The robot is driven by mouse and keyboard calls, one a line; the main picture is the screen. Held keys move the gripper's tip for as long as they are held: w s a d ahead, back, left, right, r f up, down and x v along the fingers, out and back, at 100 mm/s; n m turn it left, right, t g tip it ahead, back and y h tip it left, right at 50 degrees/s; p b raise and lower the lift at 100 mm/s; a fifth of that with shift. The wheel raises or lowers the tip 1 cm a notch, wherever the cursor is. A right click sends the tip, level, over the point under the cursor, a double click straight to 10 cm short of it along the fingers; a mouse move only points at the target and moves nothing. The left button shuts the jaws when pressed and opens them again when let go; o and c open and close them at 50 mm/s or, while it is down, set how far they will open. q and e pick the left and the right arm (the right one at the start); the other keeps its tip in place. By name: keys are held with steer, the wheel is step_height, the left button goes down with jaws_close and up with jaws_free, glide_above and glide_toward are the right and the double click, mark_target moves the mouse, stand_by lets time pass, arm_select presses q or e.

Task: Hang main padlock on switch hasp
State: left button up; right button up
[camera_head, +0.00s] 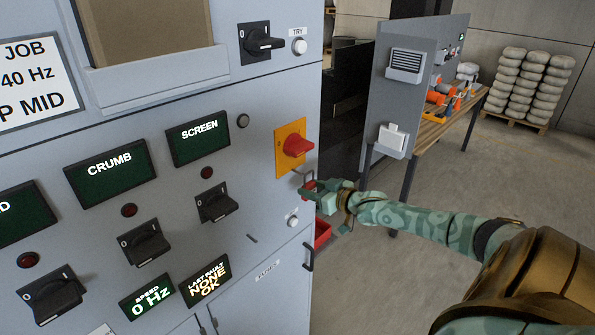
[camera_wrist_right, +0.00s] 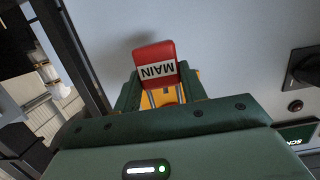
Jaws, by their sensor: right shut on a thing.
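The main switch is a red rotary handle (camera_head: 297,146) on a yellow plate (camera_head: 283,160) at the right edge of the grey cabinet. My right gripper (camera_head: 315,190) is just below the plate, shut on the red main padlock (camera_head: 308,185). In the right wrist view the padlock (camera_wrist_right: 154,55) shows its white MAIN label upside down between the fingers, with yellow behind it. A thin grey loop shows above the padlock in the head view; I cannot tell shackle from hasp, or whether they are engaged. My left gripper is out of view.
The cabinet front (camera_head: 255,215) carries black knobs, small displays and a white button (camera_head: 292,221) below the gripper. A red bin (camera_head: 322,232) stands low beside the cabinet. A grey panel (camera_head: 415,90) and a wooden bench (camera_head: 455,115) stand behind, with open floor at right.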

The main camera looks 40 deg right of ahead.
steer(key=shift+w, duration=0.3)
stand_by(0.4)
steer(key=shift+w+b, duration=0.35)
steer(key=shift+b, duration=0.15)
steer(key=shift+w, duration=0.25)
steer(key=shift+w+a+b, duration=0.1)
steer(key=shift+w+b, duration=0.5)
steer(key=shift+b, duration=0.05)
steer(key=shift+w+f, duration=0.2)
stand_by(0.4)
steer(key=shift+w+f+b, duration=0.15)
steer(key=shift+w+b, duration=0.15)
steer(key=shift+b, duration=0.2)
steer(key=shift+w+f, duration=0.15)
steer(key=shift+f, duration=0.15)
stand_by(0.8)
